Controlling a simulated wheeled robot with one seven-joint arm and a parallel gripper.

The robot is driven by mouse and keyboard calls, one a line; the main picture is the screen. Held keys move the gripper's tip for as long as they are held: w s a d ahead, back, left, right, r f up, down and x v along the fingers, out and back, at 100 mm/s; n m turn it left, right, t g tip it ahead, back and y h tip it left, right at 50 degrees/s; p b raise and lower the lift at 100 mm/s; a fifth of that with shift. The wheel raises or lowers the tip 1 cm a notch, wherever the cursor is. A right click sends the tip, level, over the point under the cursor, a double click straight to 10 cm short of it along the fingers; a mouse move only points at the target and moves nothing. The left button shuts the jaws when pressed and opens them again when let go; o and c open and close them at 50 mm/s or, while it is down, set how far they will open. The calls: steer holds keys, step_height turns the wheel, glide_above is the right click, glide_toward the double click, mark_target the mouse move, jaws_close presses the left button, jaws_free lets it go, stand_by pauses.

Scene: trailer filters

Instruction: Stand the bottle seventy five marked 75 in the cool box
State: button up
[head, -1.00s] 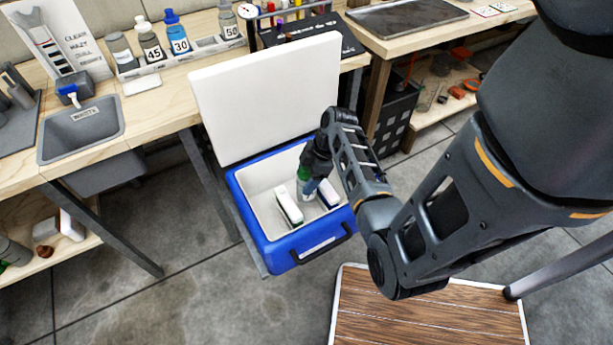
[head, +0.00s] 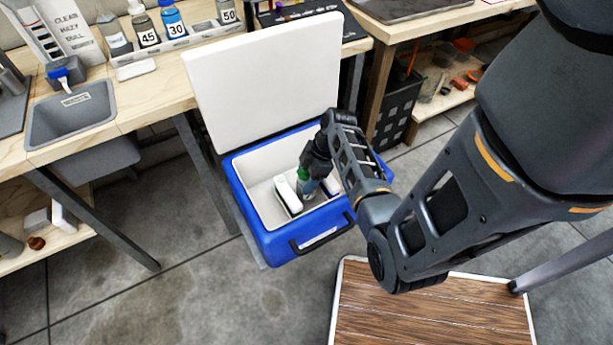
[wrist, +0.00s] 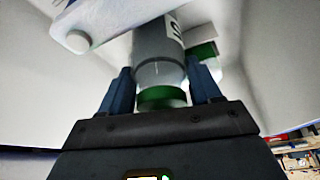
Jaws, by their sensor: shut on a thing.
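The open cool box (head: 268,240) is blue with a white inside and stands on the floor. My gripper (head: 306,172) reaches down into it and is shut on a grey bottle (head: 312,188) with a green cap. In the wrist view my gripper (wrist: 163,92) has its two blue fingers on either side of the cap end, and the bottle (wrist: 158,48) points away from the jaws. Only part of one dark character shows on its label, so I cannot read the number. Whether the bottle's base touches the box floor is hidden.
A white cold pack (head: 287,194) stands in the box left of the bottle; another pack is partly hidden on the right. The raised white lid (head: 262,85) stands behind. Bottles marked 45, 30 and 50 stand in a bench rack (head: 180,43). A wooden step (head: 430,310) lies front right.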

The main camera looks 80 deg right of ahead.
steer(key=o, duration=1.6)
steer(key=shift+r, duration=0.1)
steer(key=shift+r+p, duration=6.35)
steer(key=shift+r, duration=3.55)
